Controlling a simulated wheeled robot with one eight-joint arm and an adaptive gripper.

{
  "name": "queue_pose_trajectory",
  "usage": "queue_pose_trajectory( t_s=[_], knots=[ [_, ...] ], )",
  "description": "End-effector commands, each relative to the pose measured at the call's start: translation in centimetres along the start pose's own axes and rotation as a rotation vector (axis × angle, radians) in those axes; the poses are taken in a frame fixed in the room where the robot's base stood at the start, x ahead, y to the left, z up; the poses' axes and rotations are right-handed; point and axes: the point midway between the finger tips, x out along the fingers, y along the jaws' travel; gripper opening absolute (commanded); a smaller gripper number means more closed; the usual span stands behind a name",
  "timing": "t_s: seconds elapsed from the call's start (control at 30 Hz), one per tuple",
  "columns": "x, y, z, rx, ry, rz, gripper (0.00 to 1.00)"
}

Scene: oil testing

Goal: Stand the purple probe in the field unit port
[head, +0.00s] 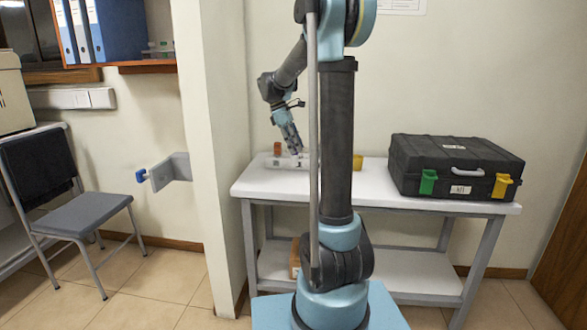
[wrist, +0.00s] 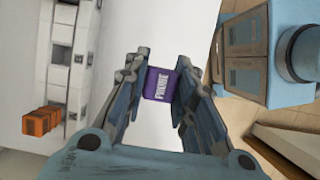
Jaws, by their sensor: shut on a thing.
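My gripper (wrist: 161,100) is shut on the purple probe (wrist: 160,84), whose lettered purple face shows between the fingertips in the wrist view. The white and grey unit (wrist: 62,60), probably the field unit, lies at the left of that view, apart from the probe. In the head view my gripper (head: 292,138) points down above the bench, close over the white unit (head: 270,163). The purple probe cannot be made out in the head view. I cannot tell which opening on the unit is the port.
An orange block (wrist: 42,121) is at the unit's edge and also shows in the head view (head: 277,149). A yellow object (head: 357,162) sits behind my arm. A black case (head: 455,167) fills the right of the white bench (head: 400,198). A wall pillar stands left.

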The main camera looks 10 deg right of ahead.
Motion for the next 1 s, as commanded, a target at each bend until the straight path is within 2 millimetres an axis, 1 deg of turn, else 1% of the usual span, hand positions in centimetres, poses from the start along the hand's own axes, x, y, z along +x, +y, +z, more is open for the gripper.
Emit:
queue_pose_trajectory(
  t_s=[0.03,0.1,0.37,0.6,0.97,1.0],
  knots=[
    [0.7,0.0,-0.4,-0.002,0.0,0.001,0.0],
    [1.4,-0.1,-0.8,-0.002,0.0,0.001,0.0],
    [3.0,-0.1,-1.6,-0.004,0.0,0.002,0.0],
    [5.8,-0.1,-2.7,-0.004,0.0,0.002,0.0],
    [6.1,-0.1,-2.9,-0.003,0.0,0.002,0.0],
    [6.1,-0.1,-2.9,-0.003,0.0,0.002,0.31]
  ],
)
